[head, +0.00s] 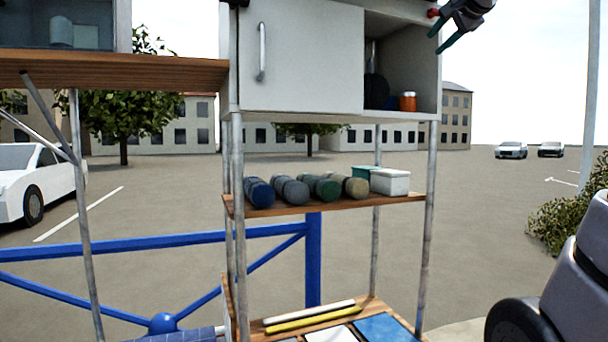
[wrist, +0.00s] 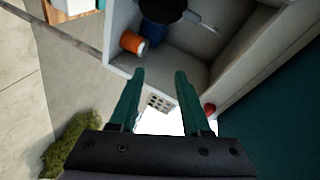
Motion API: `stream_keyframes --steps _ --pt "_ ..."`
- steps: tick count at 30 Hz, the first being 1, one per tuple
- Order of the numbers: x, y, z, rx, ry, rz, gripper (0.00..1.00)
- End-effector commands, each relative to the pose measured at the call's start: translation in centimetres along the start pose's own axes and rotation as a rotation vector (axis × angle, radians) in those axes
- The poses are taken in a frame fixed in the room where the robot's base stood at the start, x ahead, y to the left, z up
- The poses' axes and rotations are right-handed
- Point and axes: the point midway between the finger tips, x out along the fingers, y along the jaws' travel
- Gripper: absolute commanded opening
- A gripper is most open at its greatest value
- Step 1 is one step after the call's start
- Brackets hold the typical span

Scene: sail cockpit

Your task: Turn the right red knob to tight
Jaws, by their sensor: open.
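One small red knob (head: 433,13) shows at the upper right edge of the white cabinet (head: 302,55) in the head view. In the wrist view the red knob (wrist: 209,109) is just right of the right finger, partly hidden by it. Its tight or loose setting cannot be told. My gripper (head: 447,30) is at the top right of the head view, beside the cabinet's right edge. In the wrist view my gripper (wrist: 160,73) has its two teal fingers apart with nothing between them. The knob is not between the fingers.
The cabinet's open right part holds an orange jar (head: 408,102) and dark items. Below it, a wooden shelf (head: 310,207) carries several rolls and a white box (head: 390,181). Metal posts (head: 428,220) support the rack.

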Motion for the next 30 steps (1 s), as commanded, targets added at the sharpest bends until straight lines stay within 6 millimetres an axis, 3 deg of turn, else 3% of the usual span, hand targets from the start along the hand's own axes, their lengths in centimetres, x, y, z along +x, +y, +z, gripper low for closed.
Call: stream_keyframes --steps 1,3,9,15,18,21,30 --pt "-0.7 2.8 2.8 -0.054 -0.050 0.048 0.47" --pt "-1.6 6.6 6.5 -0.140 -0.119 0.115 0.47" --pt "-5.4 18.1 16.0 -0.388 -0.317 0.288 0.47" --pt "-9.3 27.6 22.0 -0.585 -0.473 0.413 0.47" --pt "-10.6 30.3 23.4 -0.642 -0.518 0.447 0.47" --pt "-11.2 31.6 24.1 -0.669 -0.540 0.465 0.47" --pt "-11.3 32.0 24.2 -0.675 -0.546 0.470 0.47"
